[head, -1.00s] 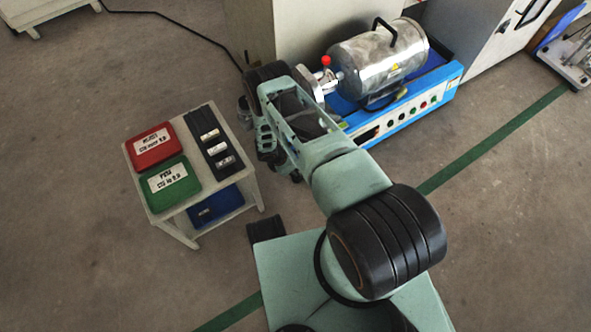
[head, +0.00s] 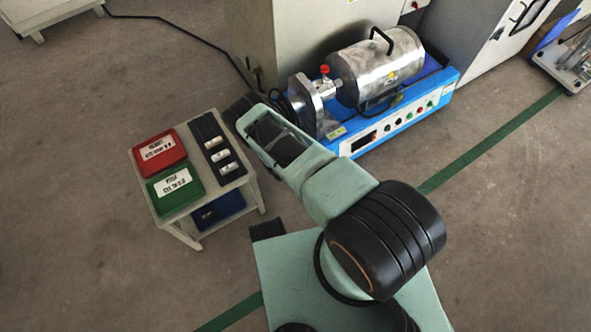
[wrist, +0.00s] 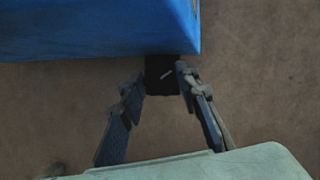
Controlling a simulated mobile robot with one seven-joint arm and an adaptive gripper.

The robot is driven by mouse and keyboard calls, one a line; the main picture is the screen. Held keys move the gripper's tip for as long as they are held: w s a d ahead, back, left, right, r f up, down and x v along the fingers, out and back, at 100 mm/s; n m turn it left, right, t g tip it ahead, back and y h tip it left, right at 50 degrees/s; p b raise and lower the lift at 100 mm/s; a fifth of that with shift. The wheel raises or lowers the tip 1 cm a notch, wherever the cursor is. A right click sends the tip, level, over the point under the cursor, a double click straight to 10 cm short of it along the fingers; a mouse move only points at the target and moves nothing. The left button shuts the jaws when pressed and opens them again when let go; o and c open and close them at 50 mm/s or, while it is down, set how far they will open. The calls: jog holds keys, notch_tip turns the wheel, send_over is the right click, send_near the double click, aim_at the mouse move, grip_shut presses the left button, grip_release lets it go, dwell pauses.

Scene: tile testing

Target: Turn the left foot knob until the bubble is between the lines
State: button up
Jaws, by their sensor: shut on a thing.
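In the wrist view, a black foot knob (wrist: 160,78) with a short pale mark sits under the corner of the blue base (wrist: 100,28). My gripper (wrist: 163,82) has one finger on each side of the knob and is shut on it. In the head view, the machine's blue base (head: 440,92) carries a shiny metal drum (head: 365,70). A small yellow-green patch (head: 337,132) shows at its near left end, possibly the level; no bubble or lines can be made out. My arm hides the gripper and the knob in the head view.
A small cart with a red tray (head: 159,152), a green tray (head: 175,190) and a black holder (head: 217,147) stands left of my arm. A grey cabinet (head: 285,35) stands behind the machine. Open floor lies at right front.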

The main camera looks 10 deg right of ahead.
jog(key=shift+n+p, duration=0.5)
jog(key=shift+p, duration=0.1)
jog(key=o, duration=1.1)
jog(key=shift+a+r, duration=0.1)
jog(key=shift+r, duration=0.05)
jog(key=shift+v, duration=5.85)
jog(key=shift+s+d+r, duration=0.1)
jog(key=shift+d, duration=0.15)
